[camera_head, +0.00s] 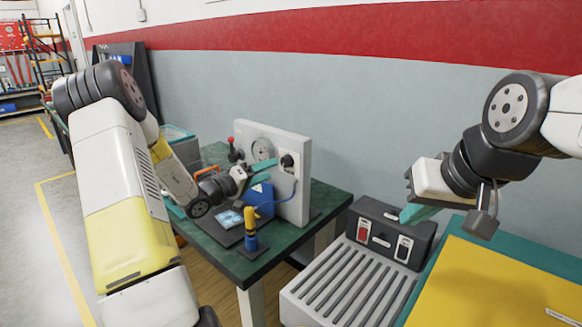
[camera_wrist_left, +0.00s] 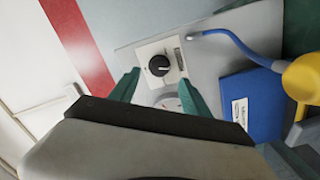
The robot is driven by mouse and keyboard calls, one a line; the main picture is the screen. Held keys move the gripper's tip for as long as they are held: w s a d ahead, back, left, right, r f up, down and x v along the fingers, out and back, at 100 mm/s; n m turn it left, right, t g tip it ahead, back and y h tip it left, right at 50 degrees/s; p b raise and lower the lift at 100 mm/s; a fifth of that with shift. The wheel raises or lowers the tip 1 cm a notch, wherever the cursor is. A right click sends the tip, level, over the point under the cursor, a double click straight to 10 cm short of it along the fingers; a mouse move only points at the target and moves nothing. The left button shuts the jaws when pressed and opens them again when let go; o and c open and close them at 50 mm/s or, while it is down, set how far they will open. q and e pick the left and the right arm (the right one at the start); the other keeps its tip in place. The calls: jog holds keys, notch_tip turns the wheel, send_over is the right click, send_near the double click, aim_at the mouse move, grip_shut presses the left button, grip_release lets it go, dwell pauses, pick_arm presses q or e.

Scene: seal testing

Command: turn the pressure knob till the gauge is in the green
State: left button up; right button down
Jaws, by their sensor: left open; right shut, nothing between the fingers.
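The black pressure knob (camera_head: 287,160) sits on a pale plate on the upright grey panel (camera_head: 300,200). The round gauge (camera_head: 262,148) is left of it; its needle and any green zone are too small to read. My left gripper (camera_head: 272,168) is open, its teal fingers pointing at the panel close to the knob. In the left wrist view the knob (camera_wrist_left: 158,66) shows between and just beyond the fingertips, with no visible grip on it. The gauge (camera_wrist_left: 168,102) is mostly hidden there. My right gripper (camera_head: 418,213) is shut and empty, far right of the panel.
The panel stands on a green table (camera_head: 285,238). A blue box (camera_head: 262,197), a yellow-and-blue bottle-like object (camera_head: 250,228) and a red-topped lever (camera_head: 233,150) are near it. A grey slatted machine (camera_head: 345,285) and a yellow-topped table (camera_head: 490,285) are at right.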

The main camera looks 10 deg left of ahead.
aim_at(284, 164)
pick_arm(q)
jog(key=x, duration=0.6)
jog(key=shift+w+d, duration=0.1)
jog(key=shift+d, duration=0.05)
jog(key=shift+c, duration=0.2)
grip_shut()
